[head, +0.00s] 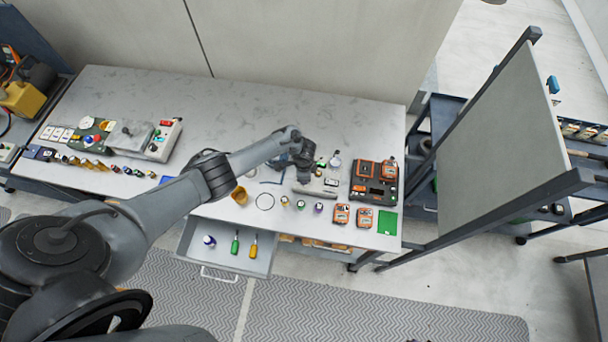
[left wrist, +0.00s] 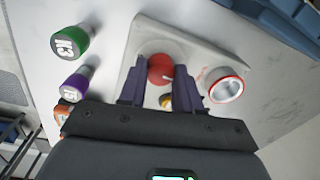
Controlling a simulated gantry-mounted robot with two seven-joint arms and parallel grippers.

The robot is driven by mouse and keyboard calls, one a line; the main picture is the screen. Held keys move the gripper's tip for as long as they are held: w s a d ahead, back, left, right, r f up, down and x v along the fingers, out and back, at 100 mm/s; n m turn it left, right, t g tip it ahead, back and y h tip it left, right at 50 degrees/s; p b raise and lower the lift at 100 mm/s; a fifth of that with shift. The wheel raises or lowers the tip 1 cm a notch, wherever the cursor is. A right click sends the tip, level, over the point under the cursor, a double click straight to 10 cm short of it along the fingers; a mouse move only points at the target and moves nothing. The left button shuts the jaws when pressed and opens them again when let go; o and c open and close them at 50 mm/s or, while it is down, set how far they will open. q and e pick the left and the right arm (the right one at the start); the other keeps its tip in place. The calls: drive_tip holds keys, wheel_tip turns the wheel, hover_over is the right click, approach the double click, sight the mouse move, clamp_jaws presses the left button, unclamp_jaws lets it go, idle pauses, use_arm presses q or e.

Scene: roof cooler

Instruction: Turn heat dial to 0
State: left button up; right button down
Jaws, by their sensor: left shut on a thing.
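A round red knob (left wrist: 160,69) with a small white mark sits on a light grey panel (left wrist: 134,47) in the left wrist view. I take it for the heat dial; no scale or number is readable. My left gripper (left wrist: 164,79) has its two dark fingers on either side of the knob, shut on it. A white round part with a red rim (left wrist: 225,85) is to the right on the same panel. A small yellow part (left wrist: 166,101) shows between the fingers. In the head view my left gripper (head: 303,172) is over the bench and hides the knob. My right gripper is not in view.
Green (left wrist: 70,41) and purple (left wrist: 76,84) labelled cylinders stand left of the panel. In the head view, a black and orange charger (head: 375,182) and a green square (head: 387,222) are to the right. An open drawer (head: 222,277) juts out in front.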

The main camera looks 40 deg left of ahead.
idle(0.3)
use_arm(q)
drive_tip(key=o, duration=1.1)
drive_tip(key=shift+c, duration=0.2)
drive_tip(key=shift+r, duration=0.1)
wheel_tip(320, 180, up, 11)
drive_tip(key=p, duration=0.3)
drive_tip(key=shift+s+d, duration=0.15)
drive_tip(key=shift+d+f, duration=0.1)
drive_tip(key=shift+f, duration=0.1)
